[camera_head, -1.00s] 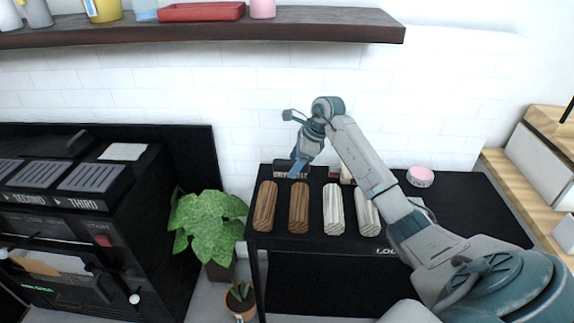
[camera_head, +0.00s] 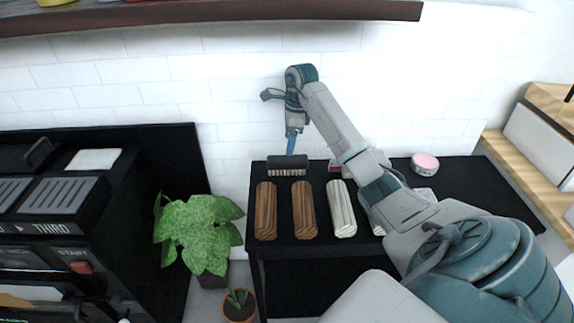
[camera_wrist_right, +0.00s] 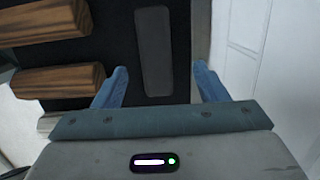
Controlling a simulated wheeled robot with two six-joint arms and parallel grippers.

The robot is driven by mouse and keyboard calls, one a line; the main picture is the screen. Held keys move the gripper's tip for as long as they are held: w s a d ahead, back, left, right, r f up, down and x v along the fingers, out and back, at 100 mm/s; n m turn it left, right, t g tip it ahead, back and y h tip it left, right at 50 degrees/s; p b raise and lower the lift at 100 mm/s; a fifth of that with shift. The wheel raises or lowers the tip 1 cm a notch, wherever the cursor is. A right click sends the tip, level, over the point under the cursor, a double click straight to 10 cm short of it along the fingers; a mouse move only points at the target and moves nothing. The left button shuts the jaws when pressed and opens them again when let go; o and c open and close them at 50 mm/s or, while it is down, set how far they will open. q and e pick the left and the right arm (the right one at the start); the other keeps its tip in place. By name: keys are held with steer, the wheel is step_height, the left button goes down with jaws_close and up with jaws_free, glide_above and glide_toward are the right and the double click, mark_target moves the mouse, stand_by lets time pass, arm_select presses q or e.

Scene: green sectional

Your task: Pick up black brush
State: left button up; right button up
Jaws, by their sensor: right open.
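The black brush (camera_head: 287,165) lies at the back left of the black table, its pale bristles showing along the front side. My right gripper (camera_head: 291,146) points down just above and behind it in the head view; the exact height gap is hard to tell. In the right wrist view the brush (camera_wrist_right: 153,50) shows as a dark bar, lying lengthwise between the two blue fingers of the open right gripper (camera_wrist_right: 159,74). The fingers do not grip it. My left gripper is not in view.
A pink-topped tin (camera_head: 424,164) sits to the right. A shelf (camera_head: 200,13) overhangs above; a leafy plant (camera_head: 196,232) stands left.

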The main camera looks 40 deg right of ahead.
mark_target(288, 158)
step_height(288, 158, down, 2)
steer(key=shift+a+f, duration=0.1)
steer(key=shift+a, duration=0.05)
steer(key=shift+a+f, duration=0.2)
steer(key=shift+f, duration=1.1)
steer(key=shift+a+f, duration=0.15)
steer(key=shift+f, duration=1.1)
steer(key=c, duration=1.1)
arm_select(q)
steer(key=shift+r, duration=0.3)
arm_select(e)
steer(key=shift+r, duration=0.1)
